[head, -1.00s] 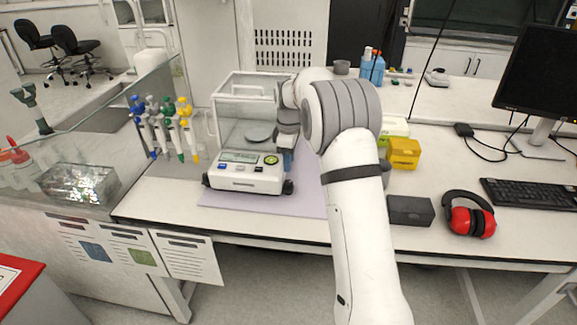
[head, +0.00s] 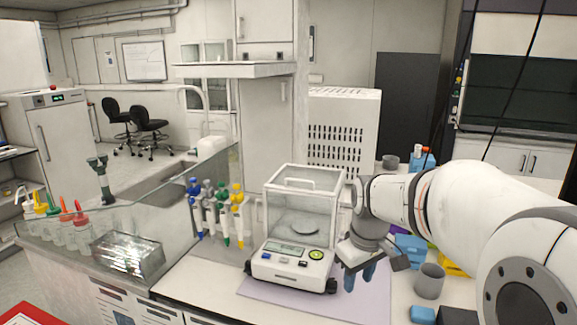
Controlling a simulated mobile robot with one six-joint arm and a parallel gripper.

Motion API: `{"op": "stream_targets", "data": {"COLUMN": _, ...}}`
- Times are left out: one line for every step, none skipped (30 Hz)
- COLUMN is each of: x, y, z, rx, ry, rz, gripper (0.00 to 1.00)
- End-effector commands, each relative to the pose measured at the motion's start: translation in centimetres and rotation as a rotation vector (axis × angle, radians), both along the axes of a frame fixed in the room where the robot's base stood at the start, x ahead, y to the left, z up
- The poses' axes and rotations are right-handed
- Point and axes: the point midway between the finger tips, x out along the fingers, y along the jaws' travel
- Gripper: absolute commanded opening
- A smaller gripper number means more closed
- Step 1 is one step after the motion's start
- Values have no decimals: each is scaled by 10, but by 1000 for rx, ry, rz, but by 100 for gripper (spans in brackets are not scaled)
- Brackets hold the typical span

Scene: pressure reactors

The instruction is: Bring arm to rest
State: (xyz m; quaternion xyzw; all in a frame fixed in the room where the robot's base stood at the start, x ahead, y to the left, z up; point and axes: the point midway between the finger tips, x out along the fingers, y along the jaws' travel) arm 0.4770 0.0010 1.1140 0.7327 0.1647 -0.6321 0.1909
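My arm comes in from the right edge in the head view, and its wrist is bent down beside the balance. My gripper (head: 359,277) points down over the mat, just right of the balance. Its blue fingertips show below the dark grey body. The gap between them is too small in this view to tell whether they are open or shut. I see nothing hanging from the gripper. The analytical balance (head: 291,262) with its glass draft shield stands on a pale purple mat (head: 318,303).
A rack of coloured pipettes (head: 217,215) stands left of the balance. Right of my gripper are a grey cup (head: 429,281), blue boxes (head: 410,247) and a dark block (head: 457,315). A perforated white cabinet (head: 343,130) stands behind. A glass-sided counter (head: 150,215) is at left.

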Motion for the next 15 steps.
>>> {"op": "stream_targets", "data": {"x": -23, "y": -1, "z": 4, "rx": 8, "ry": -16, "rz": -52, "gripper": 37}}
{"op": "stream_targets", "data": {"x": -35, "y": -1, "z": 4, "rx": 13, "ry": -23, "rz": -87, "gripper": 37}}
{"op": "stream_targets", "data": {"x": -52, "y": -2, "z": 4, "rx": 21, "ry": -34, "rz": -132, "gripper": 37}}
{"op": "stream_targets", "data": {"x": -64, "y": -2, "z": 3, "rx": 27, "ry": -41, "rz": -167, "gripper": 37}}
{"op": "stream_targets", "data": {"x": -76, "y": -2, "z": 2, "rx": 34, "ry": -48, "rz": -201, "gripper": 37}}
{"op": "stream_targets", "data": {"x": -92, "y": -3, "z": 0, "rx": 42, "ry": -57, "rz": -246, "gripper": 37}}
{"op": "stream_targets", "data": {"x": -103, "y": -3, "z": -2, "rx": 49, "ry": -65, "rz": -278, "gripper": 37}}
{"op": "stream_targets", "data": {"x": -113, "y": -3, "z": -4, "rx": 56, "ry": -71, "rz": -308, "gripper": 37}}
{"op": "stream_targets", "data": {"x": -126, "y": -3, "z": -7, "rx": 64, "ry": -79, "rz": -346, "gripper": 37}}
{"op": "stream_targets", "data": {"x": -135, "y": -4, "z": -10, "rx": 69, "ry": -84, "rz": -373, "gripper": 37}}
{"op": "stream_targets", "data": {"x": -143, "y": -4, "z": -13, "rx": 75, "ry": -87, "rz": -396, "gripper": 37}}
{"op": "stream_targets", "data": {"x": -152, "y": -4, "z": -16, "rx": 81, "ry": -93, "rz": -424, "gripper": 37}}
{"op": "stream_targets", "data": {"x": -158, "y": -4, "z": -18, "rx": 85, "ry": -97, "rz": -442, "gripper": 37}}
{"op": "stream_targets", "data": {"x": -162, "y": -4, "z": -20, "rx": 90, "ry": -100, "rz": -458, "gripper": 37}}
{"op": "stream_targets", "data": {"x": -168, "y": -3, "z": -23, "rx": 94, "ry": -103, "rz": -473, "gripper": 37}}
